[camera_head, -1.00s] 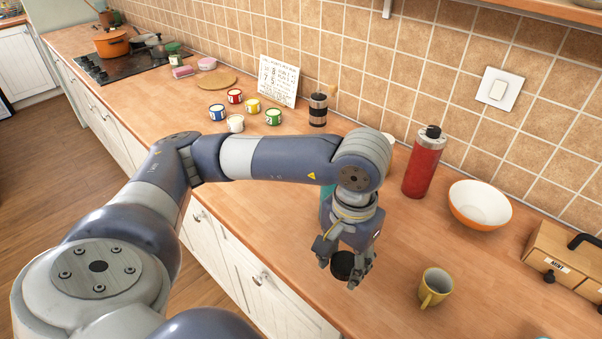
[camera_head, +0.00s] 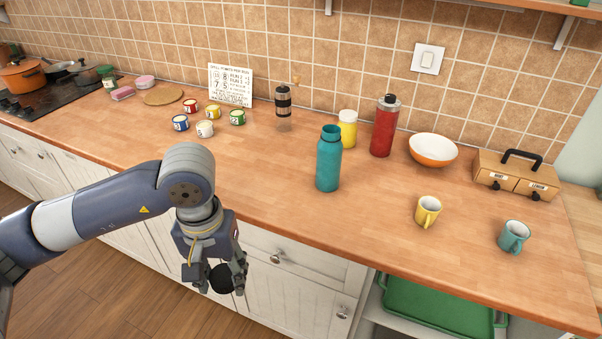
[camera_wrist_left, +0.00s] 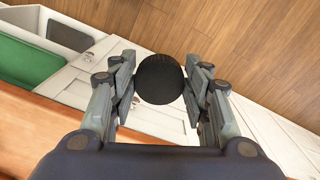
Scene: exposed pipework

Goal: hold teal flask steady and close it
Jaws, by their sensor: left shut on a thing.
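The teal flask (camera_head: 328,162) stands upright on the counter in the head view, with no lid on its mouth. My left gripper (camera_head: 216,282) is shut on a round black lid (camera_head: 222,279). It holds the lid in front of the counter's edge, left of the flask, nearer to me and apart from it. In the left wrist view the black lid (camera_wrist_left: 160,80) sits between the two fingers of the left gripper (camera_wrist_left: 160,88). The flask does not show in that view. My right gripper is in neither view.
A yellow jar (camera_head: 348,130) and a red flask (camera_head: 384,128) stand behind the teal flask. A bowl (camera_head: 433,151), a yellow mug (camera_head: 428,211) and a teal mug (camera_head: 514,237) are to the right. The counter (camera_head: 300,215) before the flask is clear.

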